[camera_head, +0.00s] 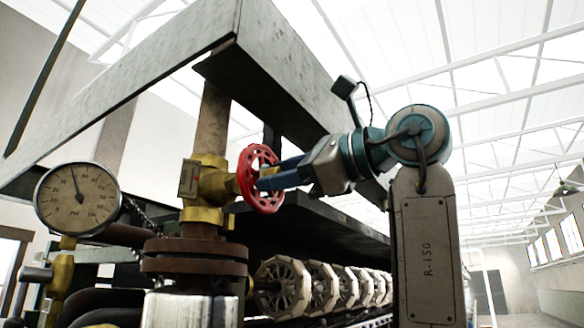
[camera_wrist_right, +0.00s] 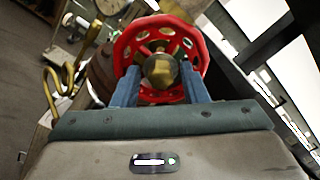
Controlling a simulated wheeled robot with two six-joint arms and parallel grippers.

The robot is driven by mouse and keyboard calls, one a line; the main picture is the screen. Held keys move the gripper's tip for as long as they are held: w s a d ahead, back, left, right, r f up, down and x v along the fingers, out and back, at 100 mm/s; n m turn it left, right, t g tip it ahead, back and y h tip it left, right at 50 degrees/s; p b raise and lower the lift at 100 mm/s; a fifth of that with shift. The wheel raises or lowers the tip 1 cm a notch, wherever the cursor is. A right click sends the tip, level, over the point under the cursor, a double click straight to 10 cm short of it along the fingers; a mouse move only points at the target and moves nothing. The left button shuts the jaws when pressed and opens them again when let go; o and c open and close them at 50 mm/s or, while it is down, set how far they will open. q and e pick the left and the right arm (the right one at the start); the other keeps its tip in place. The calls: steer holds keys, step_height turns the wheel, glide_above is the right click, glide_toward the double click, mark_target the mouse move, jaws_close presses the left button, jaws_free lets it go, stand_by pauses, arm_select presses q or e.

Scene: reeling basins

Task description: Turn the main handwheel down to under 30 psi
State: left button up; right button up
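The red handwheel (camera_head: 262,151) sits on a brass valve (camera_head: 213,185), facing right in the head view. In the right wrist view the handwheel (camera_wrist_right: 163,25) is seen face-on with a brass hub nut (camera_wrist_right: 162,72) at its middle. My right gripper (camera_head: 270,175) is at the wheel's face. Its blue fingers stand apart on either side of the hub, with gaps to the nut, overlapping the wheel; contact is unclear. The round pressure gauge (camera_head: 88,205) is at left; its needle points up and slightly left, near 40. My left gripper is not in view.
A rusty flanged pipe (camera_head: 194,262) stands below the valve. A grey metal beam frame (camera_head: 130,105) runs overhead. Several pale reels (camera_head: 283,287) line up under a dark shelf (camera_head: 310,238), behind the wheel. Open hall lies to the right.

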steer(key=shift+s+d, duration=0.1)
steer(key=shift+d, duration=0.15)
steer(key=shift+c, duration=0.7)
steer(key=c, duration=0.7)
arm_select(q)
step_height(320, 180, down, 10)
steer(key=b, duration=0.9)
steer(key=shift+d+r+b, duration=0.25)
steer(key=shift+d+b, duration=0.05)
arm_select(e)
steer(key=m, duration=2.8)
steer(key=shift+m, duration=0.4)
steer(key=shift+r, duration=0.1)
